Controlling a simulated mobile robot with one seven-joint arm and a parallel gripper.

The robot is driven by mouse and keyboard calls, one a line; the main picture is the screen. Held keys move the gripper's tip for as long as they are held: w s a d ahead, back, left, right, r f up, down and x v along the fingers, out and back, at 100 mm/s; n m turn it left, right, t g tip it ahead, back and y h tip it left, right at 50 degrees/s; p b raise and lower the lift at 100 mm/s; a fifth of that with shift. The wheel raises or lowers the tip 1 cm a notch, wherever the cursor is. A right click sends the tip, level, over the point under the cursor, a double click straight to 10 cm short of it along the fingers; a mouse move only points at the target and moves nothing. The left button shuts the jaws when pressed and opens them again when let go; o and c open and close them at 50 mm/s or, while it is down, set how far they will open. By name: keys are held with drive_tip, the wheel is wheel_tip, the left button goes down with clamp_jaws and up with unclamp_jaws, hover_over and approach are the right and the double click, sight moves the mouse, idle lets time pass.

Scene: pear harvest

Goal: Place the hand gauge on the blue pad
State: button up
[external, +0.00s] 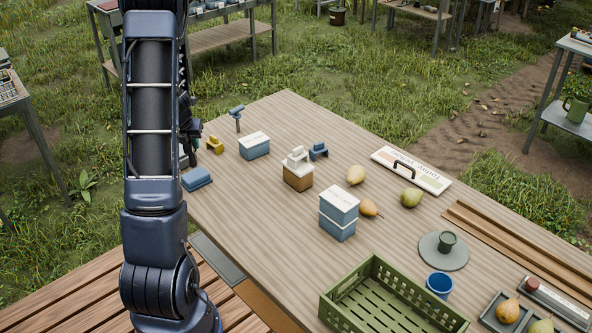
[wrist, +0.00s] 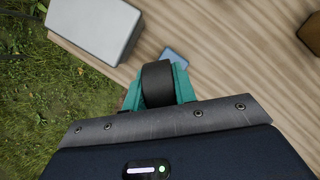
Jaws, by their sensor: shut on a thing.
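My gripper (wrist: 158,92) shows teal fingers in the wrist view, closed around a dark, round-ended thing, which I take to be the hand gauge (wrist: 157,76). It is held above the table near its edge; its lower part is hidden between the fingers. The blue pad (external: 196,179) lies at the table's left edge in the external view, just right of my arm. A small blue patch (wrist: 175,57) shows beyond the fingers in the wrist view; I cannot tell what it is.
A yellow block (external: 214,145), a white-topped blue box (external: 254,146) and a brown box (external: 298,178) stand nearby. Stacked blue boxes (external: 338,216) and a green crate (external: 365,303) are nearer the front. A grey box (wrist: 95,30) shows in the wrist view. Bare wood lies between the pad and stacked boxes.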

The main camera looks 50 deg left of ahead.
drive_tip(key=shift+f, duration=1.65)
drive_tip(key=shift+f, duration=0.1)
drive_tip(key=o, duration=1.1)
drive_tip(key=shift+c, duration=0.2)
drive_tip(key=shift+d+r, duration=0.15)
drive_tip(key=shift+r, duration=0.5)
drive_tip(key=v, duration=1.1)
drive_tip(key=shift+s, duration=0.1)
